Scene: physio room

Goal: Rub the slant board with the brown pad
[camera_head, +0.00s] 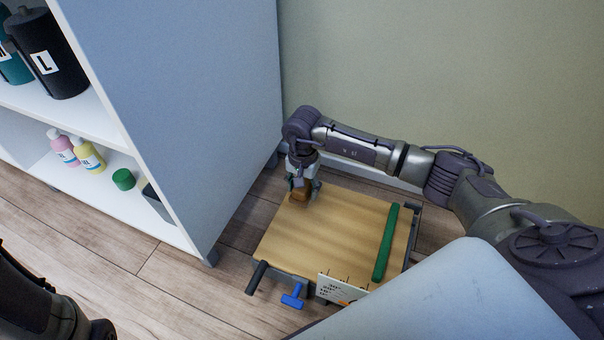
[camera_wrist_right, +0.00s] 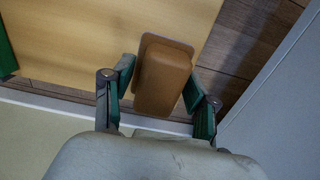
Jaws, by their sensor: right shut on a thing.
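The slant board (camera_head: 330,232) is a pale wooden plate on a dark frame, standing on the floor beside the shelf unit. A green bar lies across its right part. My right gripper (camera_head: 302,188) is at the board's far left corner and is shut on the brown pad (camera_head: 301,196). In the right wrist view the brown pad (camera_wrist_right: 162,78) sits between the green fingers of the gripper (camera_wrist_right: 160,90), over the edge of the board (camera_wrist_right: 100,45). I cannot tell whether the pad touches the board. My left arm shows at the lower left, but its gripper is out of view.
A shelf unit (camera_head: 190,110) stands left of the board, holding dark bottles (camera_head: 50,60), small pink and yellow bottles (camera_head: 90,156) and a green-topped item (camera_head: 123,179). A blue knob (camera_head: 293,296) and a printed card (camera_head: 340,290) are at the board's near edge. The wall is close behind.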

